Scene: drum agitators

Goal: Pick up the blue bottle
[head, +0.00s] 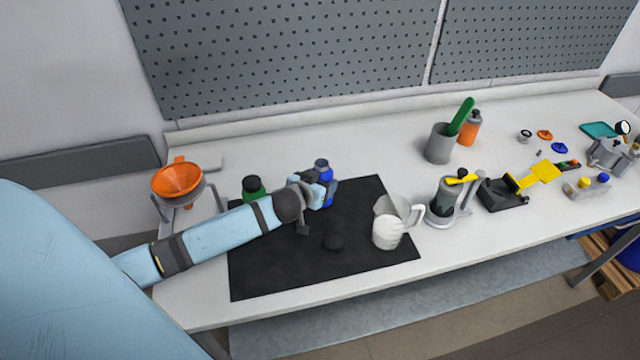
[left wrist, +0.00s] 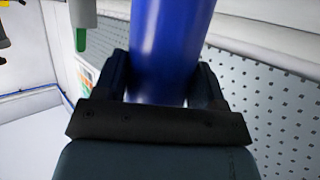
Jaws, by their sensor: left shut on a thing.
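The blue bottle (head: 323,170) is at the back of the black mat (head: 280,270) in the head view, upright, partly hidden by my left gripper (head: 325,190). In the left wrist view the blue bottle (left wrist: 170,45) fills the space between the two dark fingers of my left gripper (left wrist: 163,85), which is shut on it. I cannot tell whether the bottle's base touches the mat. My right gripper is not in view.
An orange funnel (head: 177,178) sits on a stand at left. The mat's front is clear.

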